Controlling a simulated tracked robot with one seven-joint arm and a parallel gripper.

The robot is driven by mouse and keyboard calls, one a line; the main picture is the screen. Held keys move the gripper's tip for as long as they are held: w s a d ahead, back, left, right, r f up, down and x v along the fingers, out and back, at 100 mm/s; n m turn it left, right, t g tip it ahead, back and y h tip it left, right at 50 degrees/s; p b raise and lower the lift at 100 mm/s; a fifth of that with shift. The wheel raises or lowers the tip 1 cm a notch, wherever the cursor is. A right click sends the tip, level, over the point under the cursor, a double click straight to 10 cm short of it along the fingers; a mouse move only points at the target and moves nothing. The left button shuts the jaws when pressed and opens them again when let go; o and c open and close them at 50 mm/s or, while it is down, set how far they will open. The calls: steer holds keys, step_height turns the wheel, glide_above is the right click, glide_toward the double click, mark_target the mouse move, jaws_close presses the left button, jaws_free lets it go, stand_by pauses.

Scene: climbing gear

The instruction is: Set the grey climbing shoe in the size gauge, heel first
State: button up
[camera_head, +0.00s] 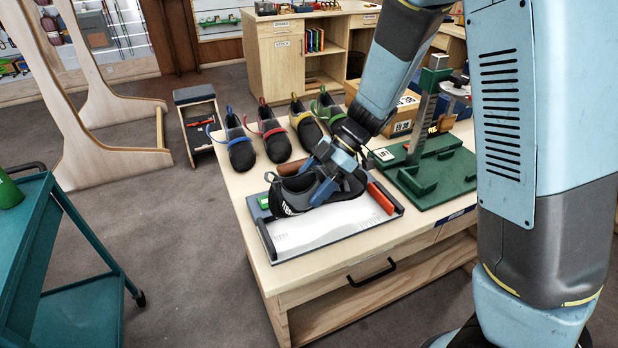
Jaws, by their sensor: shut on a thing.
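The grey climbing shoe (288,196) is in my gripper (338,186), whose blue jaws are shut around its middle. Its heel, with a pull loop and white marks, points left, and its toe points right. The shoe is over the back part of the size gauge (312,234), a white plate with fine scale lines in a grey frame. A dark bar lies at the gauge's left end and a red bar (380,198) at its right end. A small green part shows just left of the heel. I cannot tell whether the sole touches the plate.
Several dark shoes with coloured trim, including a red-trimmed one (272,137), stand in a row behind the gauge. A green fixture (432,178) with an upright post stands to the right. A teal cart (70,250) is at the left. The table's front edge (350,262) is clear.

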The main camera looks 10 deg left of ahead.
steer(key=shift+f, duration=4.4)
steer(key=shift+s+f, duration=0.15)
steer(key=shift+f, duration=0.1)
steer(key=shift+c, duration=0.5)
steer(key=o, duration=1.3)
